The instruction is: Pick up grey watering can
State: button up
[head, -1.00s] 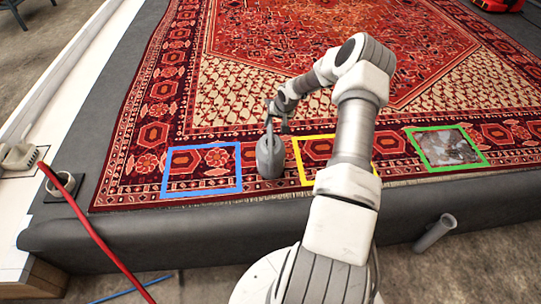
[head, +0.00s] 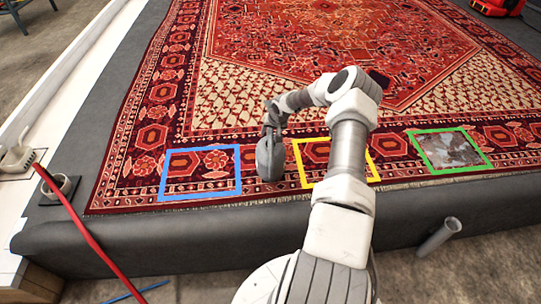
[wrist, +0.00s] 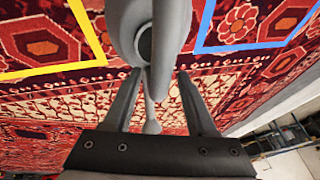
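The grey watering can (head: 270,158) is on the rug, between the blue and yellow outlined squares. In the wrist view, the can (wrist: 126,25) fills the top middle, showing a dark round opening and a grey handle-like part. My gripper (head: 271,122) is at the can's upper part in the head view. In the wrist view, the two fingers of my gripper (wrist: 158,74) are apart, one on each side of the narrow grey part. Small gaps seem to show beside it, so firm contact is not visible. The can's far side is hidden.
The patterned red rug (head: 300,60) lies on a grey platform (head: 150,232). A blue square (head: 163,172), a yellow square (head: 300,165) and a green square (head: 418,152) mark its near border. A red hose (head: 75,215) and a grey pipe (head: 437,237) are near the front edge.

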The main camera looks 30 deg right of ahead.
grip_shut()
dwell(1.1)
jog(key=shift+r, duration=0.15)
